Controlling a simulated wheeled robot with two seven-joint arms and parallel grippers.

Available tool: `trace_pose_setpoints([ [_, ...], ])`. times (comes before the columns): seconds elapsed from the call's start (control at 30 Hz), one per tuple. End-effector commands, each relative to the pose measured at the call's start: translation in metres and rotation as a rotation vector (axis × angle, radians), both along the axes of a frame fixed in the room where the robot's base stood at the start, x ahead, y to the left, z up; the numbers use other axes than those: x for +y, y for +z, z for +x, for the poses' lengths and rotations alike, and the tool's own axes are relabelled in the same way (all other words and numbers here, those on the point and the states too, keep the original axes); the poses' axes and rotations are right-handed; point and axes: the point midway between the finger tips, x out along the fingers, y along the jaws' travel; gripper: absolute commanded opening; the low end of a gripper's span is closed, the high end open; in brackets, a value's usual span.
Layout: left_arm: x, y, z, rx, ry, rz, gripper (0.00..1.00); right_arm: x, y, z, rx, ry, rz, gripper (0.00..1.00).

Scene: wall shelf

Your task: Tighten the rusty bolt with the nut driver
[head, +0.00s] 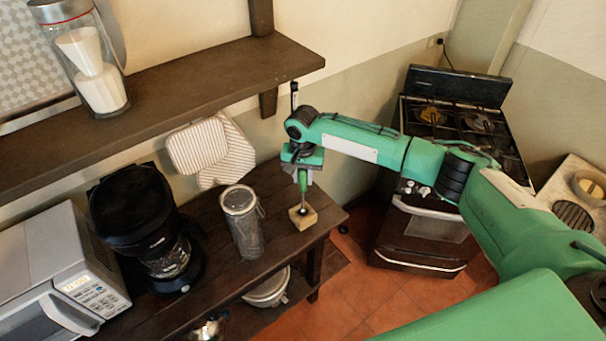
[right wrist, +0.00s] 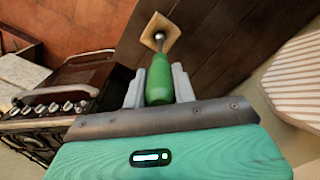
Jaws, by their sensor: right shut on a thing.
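My right gripper (head: 302,167) points down over the right end of the wooden table and is shut on the green handle of the nut driver (head: 302,182). In the right wrist view the green handle (right wrist: 160,82) sits between the two grey fingers of the gripper (right wrist: 158,88). The driver's dark metal shaft points at a small light wooden block (head: 309,219), also seen in the right wrist view (right wrist: 148,29). The driver's end is over the block's middle. The rusty bolt cannot be made out; the driver's end covers that spot. My left gripper is not in view.
A metal mesh canister (head: 244,225) stands just left of the block. A black coffee maker (head: 150,225) and a microwave (head: 55,270) stand farther left. A wall shelf (head: 200,82) with a glass jar (head: 85,65) hangs above. A stove (head: 425,215) stands to the right.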

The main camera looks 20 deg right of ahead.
Motion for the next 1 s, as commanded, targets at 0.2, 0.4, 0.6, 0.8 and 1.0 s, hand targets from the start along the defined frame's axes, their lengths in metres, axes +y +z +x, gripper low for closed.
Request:
trace_pose_setpoints([
  [0.2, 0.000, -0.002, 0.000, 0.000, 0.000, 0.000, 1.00, 0.000, -0.006, 0.000, 0.000, 0.000, 0.000, 0.00],
  [0.4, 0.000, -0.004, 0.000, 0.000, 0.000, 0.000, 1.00, 0.000, -0.011, 0.000, 0.000, -0.001, 0.000, 0.00],
  [0.6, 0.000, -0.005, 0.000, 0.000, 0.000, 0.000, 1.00, 0.000, -0.016, 0.000, 0.000, -0.001, -0.001, 0.00],
  [0.8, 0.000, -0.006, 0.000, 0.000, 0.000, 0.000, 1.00, 0.000, -0.021, 0.000, 0.000, 0.000, 0.000, 0.00],
  [1.0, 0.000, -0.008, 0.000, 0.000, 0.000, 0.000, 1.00, 0.000, -0.026, 0.000, 0.000, 0.000, 0.000, 0.00],
])
